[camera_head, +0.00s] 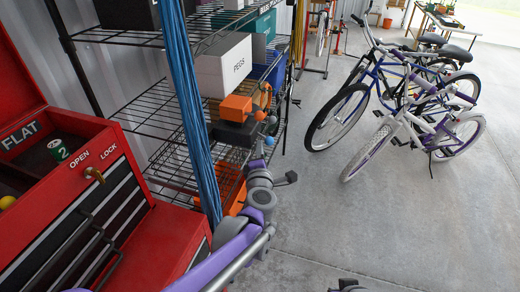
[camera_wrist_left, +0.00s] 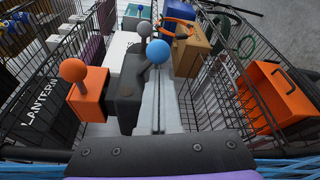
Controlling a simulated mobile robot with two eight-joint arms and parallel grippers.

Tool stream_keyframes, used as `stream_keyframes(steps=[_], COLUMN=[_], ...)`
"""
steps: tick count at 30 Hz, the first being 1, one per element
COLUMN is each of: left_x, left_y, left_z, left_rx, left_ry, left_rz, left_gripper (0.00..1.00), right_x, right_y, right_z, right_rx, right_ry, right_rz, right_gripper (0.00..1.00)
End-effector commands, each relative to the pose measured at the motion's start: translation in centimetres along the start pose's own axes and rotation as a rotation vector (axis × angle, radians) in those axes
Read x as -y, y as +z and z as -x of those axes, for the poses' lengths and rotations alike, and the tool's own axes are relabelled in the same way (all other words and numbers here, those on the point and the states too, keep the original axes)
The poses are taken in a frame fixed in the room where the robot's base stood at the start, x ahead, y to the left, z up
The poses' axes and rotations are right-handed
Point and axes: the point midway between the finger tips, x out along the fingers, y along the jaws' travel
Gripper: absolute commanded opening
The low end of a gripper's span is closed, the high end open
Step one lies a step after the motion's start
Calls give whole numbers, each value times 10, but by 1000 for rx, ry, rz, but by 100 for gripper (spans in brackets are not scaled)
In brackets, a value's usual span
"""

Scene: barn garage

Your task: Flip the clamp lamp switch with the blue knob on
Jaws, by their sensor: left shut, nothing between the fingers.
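A dark grey switch box (camera_wrist_left: 130,92) stands on the wire shelf in the left wrist view, with a blue knob (camera_wrist_left: 158,51) on a short lever. The box also shows in the head view (camera_head: 234,133), partly hidden. Only a dark bit of my right gripper (camera_head: 347,286) shows.
The wire shelf (camera_head: 165,140) holds a white PEGS box (camera_head: 222,75), a LANTERN box (camera_wrist_left: 45,115) and an orange bin (camera_wrist_left: 280,97). Blue cables (camera_head: 190,110) hang before it. A red tool chest (camera_head: 160,240) stands left. Bicycles (camera_head: 375,85) stand right; the floor between is clear.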

Motion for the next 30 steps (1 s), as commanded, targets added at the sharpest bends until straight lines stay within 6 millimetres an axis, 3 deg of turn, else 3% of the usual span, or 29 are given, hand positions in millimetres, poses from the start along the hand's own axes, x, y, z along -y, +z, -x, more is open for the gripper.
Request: stream_keyframes(steps=[30], left_x=[-4], left_y=[5], left_z=[2], left_rx=[0], left_ry=[-66], left_rz=[190], left_gripper=[0], right_x=[0], right_y=[8], right_z=[-8], right_rx=[6], right_ry=[0], right_rz=[0], right_gripper=[0])
